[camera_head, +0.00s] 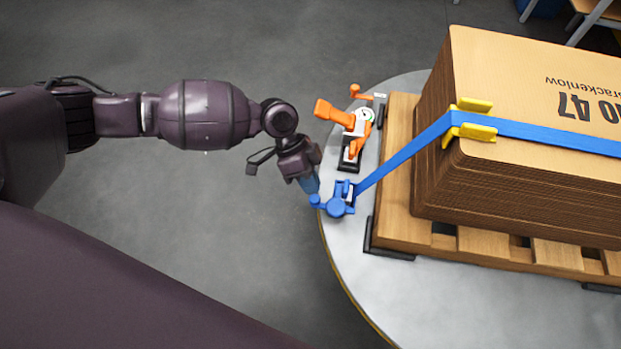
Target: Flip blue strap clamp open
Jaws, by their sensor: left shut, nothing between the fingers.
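The blue strap clamp (341,200) sits near the left edge of the round grey table (440,296). A blue strap (404,157) runs from it up and over the stack of cardboard blanks (520,185). The clamp's blue knobbed lever end (316,201) points left, toward the table edge. My left gripper (311,187) is shut and empty, just above and left of the clamp, beside that lever end. I cannot tell whether it touches the lever. My right gripper is not in view.
An orange-handled clamp (352,130) stands just behind the blue one, close to my left wrist. A wooden pallet (394,215) with dark corner stops carries the stack. Yellow corner guards (474,130) sit under the strap. The table's front left is clear.

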